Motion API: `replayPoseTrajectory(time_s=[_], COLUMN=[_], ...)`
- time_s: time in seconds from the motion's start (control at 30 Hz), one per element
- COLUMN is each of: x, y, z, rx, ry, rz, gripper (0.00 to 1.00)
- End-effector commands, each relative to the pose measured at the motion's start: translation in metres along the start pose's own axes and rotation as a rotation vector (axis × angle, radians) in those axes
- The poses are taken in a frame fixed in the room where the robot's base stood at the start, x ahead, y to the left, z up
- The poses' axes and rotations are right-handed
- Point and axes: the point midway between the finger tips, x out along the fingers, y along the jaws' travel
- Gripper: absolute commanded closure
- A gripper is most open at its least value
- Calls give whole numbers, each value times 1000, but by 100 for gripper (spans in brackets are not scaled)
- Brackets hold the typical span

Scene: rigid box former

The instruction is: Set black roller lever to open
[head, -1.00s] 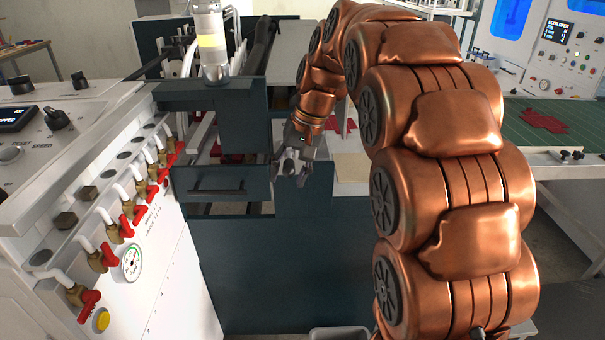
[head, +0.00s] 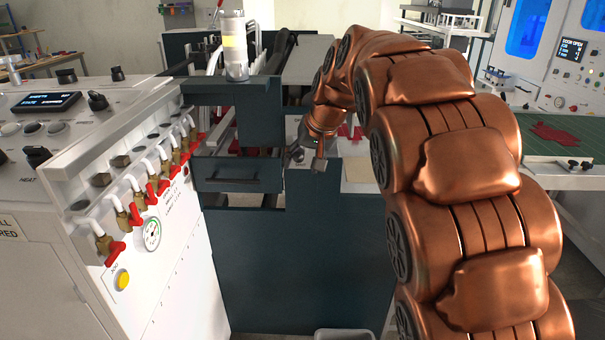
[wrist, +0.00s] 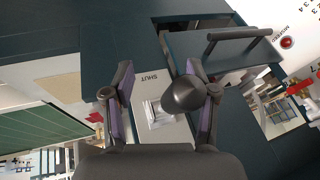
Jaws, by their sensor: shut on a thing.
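The black roller lever (wrist: 183,96) shows in the wrist view as a dark rounded knob between my gripper's fingers, close against the right finger. A "SHUT" label lies on the pale surface just beyond the knob. In the head view my gripper (head: 302,154) is small, at the front of the dark machine, right of the drawer. The lever's shaft and base are hidden, and I cannot tell its setting.
A drawer with a bar handle (head: 232,180) is left of my gripper. Red-handled valves (head: 150,192) line the white cabinet at left. A red indicator (wrist: 287,42) shows in the wrist view. A green cutting table (head: 560,150) stands at right.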

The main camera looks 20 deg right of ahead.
Motion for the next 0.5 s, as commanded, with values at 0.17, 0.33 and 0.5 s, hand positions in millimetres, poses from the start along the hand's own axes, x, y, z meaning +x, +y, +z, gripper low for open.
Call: replayPoseTrajectory(time_s=[0.17,0.33,0.5], x=[-21,-36,-49], y=[3,5,8], z=[1,2,3], rx=[1,2,5], ry=[-2,-5,-7], rz=[5,8,9], gripper=[50,50,50])
